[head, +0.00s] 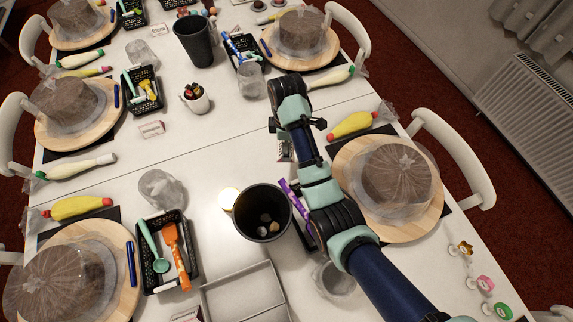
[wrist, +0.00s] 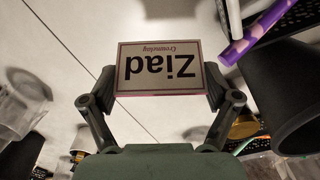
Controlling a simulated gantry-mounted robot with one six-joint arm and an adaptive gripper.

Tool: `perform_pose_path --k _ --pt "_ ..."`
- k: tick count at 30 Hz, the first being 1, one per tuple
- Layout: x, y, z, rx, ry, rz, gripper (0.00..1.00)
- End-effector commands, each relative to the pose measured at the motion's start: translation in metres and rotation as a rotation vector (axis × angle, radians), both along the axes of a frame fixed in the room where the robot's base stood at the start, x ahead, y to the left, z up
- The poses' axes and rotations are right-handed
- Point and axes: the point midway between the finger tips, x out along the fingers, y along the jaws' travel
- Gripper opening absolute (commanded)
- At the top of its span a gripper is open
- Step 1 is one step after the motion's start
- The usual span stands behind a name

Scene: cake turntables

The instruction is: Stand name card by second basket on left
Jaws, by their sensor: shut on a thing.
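My gripper (wrist: 160,88) is shut on a small white name card (wrist: 163,52) with a pink edge. The card reads "Ziad" and appears upside down in the wrist view, with one finger at each side. On the left side of the table, a near black basket (head: 155,287) holds a teal and an orange tool. A second black basket (head: 158,101) stands farther back on the left, with another name card (head: 152,129) just in front of it.
A dark cup (head: 240,226) stands near the table's middle, beside a purple tool (head: 290,193). A clear glass (head: 160,187) stands behind the near left basket. A small white cup (head: 196,104) and a tall dark cup (head: 194,42) stand farther back.

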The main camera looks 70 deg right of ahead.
Motion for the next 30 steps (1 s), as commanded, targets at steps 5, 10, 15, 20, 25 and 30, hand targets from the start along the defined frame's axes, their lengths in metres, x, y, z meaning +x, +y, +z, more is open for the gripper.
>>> perform_pose_path --k 5,10,15,20,25,30 --pt "0.0 0.001 -0.057 0.003 0.002 0.0 0.74" --pt "0.0 0.0 -0.078 0.001 0.0 0.0 0.74" --pt "0.0 0.001 -0.082 0.001 0.0 0.0 0.74" --pt "0.0 0.001 -0.111 0.002 0.002 0.0 0.74" --pt "0.0 0.0 -0.122 -0.001 0.0 0.0 0.74" --pt "0.0 0.0 -0.121 0.0 0.0 0.0 0.74"
